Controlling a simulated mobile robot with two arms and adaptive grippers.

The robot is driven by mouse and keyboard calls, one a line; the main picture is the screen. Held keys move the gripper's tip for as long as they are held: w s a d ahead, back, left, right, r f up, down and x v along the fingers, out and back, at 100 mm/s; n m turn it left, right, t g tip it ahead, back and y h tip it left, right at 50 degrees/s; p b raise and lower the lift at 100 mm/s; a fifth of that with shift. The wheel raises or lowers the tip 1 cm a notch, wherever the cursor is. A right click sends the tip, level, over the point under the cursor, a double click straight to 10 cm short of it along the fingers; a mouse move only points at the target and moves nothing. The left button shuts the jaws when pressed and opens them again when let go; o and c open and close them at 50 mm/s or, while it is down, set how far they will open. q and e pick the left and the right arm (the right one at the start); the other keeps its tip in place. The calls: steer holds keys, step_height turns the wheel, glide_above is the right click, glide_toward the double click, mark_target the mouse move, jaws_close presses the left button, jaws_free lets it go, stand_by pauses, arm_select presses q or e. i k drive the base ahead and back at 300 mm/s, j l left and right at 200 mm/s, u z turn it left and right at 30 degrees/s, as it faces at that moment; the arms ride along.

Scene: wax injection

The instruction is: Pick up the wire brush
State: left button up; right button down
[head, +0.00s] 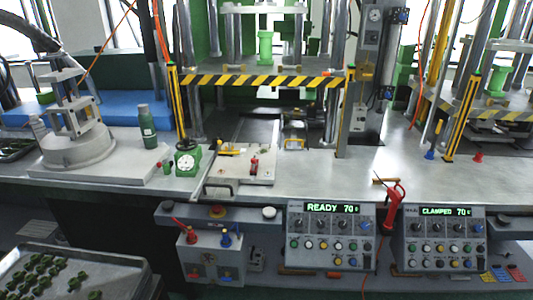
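I cannot make out a wire brush for certain. A small thin tool with an orange-brown handle (386,180) lies on the grey bench top (320,175), right of the middle and just above a red hand tool; it is too small to tell whether it is the wire brush. Another small yellow-handled item (227,151) lies on the light plate (238,168) left of the middle. Neither of my grippers shows in the head view.
A red hand tool (392,207) hangs at the bench's front edge between two control panels (331,235) (445,237). A green bottle (147,126) and a green dial gauge (187,158) stand to the left. A tray (115,272) of green parts is at lower left.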

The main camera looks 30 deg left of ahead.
mark_target(375, 181)
steer(key=i+l+u, duration=0.25)
steer(key=i, duration=0.25)
steer(key=i+l+u, duration=0.2)
steer(key=i, duration=0.3)
steer(key=l, duration=0.1)
